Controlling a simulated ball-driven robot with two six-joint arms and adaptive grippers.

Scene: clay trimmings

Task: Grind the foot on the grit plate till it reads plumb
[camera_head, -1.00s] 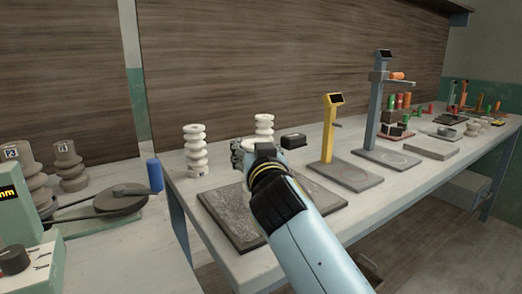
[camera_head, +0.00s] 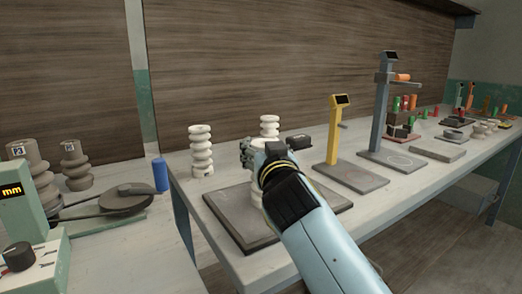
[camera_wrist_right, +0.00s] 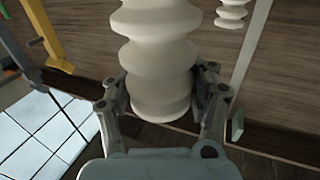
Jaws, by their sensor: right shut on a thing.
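The plate is a dark slab near the bench's front edge. In the right wrist view, the jaws (camera_wrist_right: 163,95) close around the insulator (camera_wrist_right: 160,60) from both sides. Whether its foot touches the plate is hard to tell. The yellow gauge post (camera_head: 335,130) stands right of the plate with a small dark display, unreadable here. My left gripper is not in view.
A taller grey post (camera_head: 381,110) stands farther right. A wheel device (camera_head: 120,201) and blue cylinder (camera_head: 160,174) are left.

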